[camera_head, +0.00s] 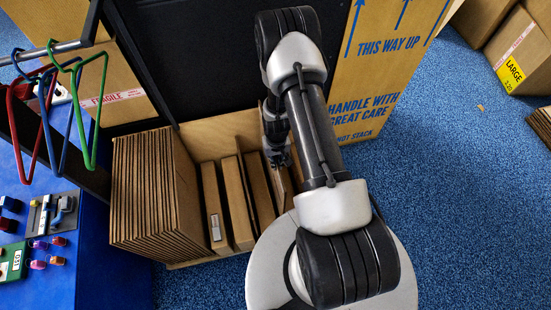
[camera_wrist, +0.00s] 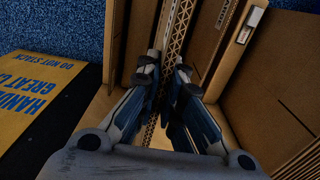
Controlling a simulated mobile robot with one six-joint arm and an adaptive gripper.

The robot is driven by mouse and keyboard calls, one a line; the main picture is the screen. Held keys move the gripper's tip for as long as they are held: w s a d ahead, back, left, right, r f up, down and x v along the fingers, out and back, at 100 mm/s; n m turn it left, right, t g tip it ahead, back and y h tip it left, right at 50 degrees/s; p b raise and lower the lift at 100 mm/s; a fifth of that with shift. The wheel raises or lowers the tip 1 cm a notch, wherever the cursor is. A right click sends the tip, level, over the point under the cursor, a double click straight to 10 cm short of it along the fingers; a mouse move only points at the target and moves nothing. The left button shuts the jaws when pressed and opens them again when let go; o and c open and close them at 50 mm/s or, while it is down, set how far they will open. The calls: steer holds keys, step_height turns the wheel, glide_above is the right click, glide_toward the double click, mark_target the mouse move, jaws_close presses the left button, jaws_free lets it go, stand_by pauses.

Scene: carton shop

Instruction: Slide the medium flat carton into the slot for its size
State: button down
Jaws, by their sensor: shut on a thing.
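My gripper (camera_wrist: 165,72) is shut on a flat brown carton (camera_wrist: 177,32), whose corrugated edge runs between the fingers in the wrist view. In the head view my gripper (camera_head: 279,158) is at the right part of a wooden rack (camera_head: 222,146), and the carton (camera_head: 284,184) shows just below the fingers, tilted a little. Upright brown panels stand close on both sides of it. My arm hides part of the rack's right end. I cannot tell how deep the carton sits or read a size mark on it.
Several flat cartons (camera_head: 150,190) are packed at the rack's left. A tall box marked "THIS WAY UP" (camera_head: 385,75) stands right of the rack; its printed side also shows in the wrist view (camera_wrist: 45,90). Colored hangers (camera_head: 85,110) hang at left.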

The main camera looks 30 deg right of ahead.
step_height(320, 180, down, 26)
steer(key=b, duration=1.2)
steer(key=shift+f, duration=0.2)
stand_by(1.0)
steer(key=c, duration=1.7)
jaws_free()
steer(key=shift+o, duration=0.2)
step_height(320, 180, up, 12)
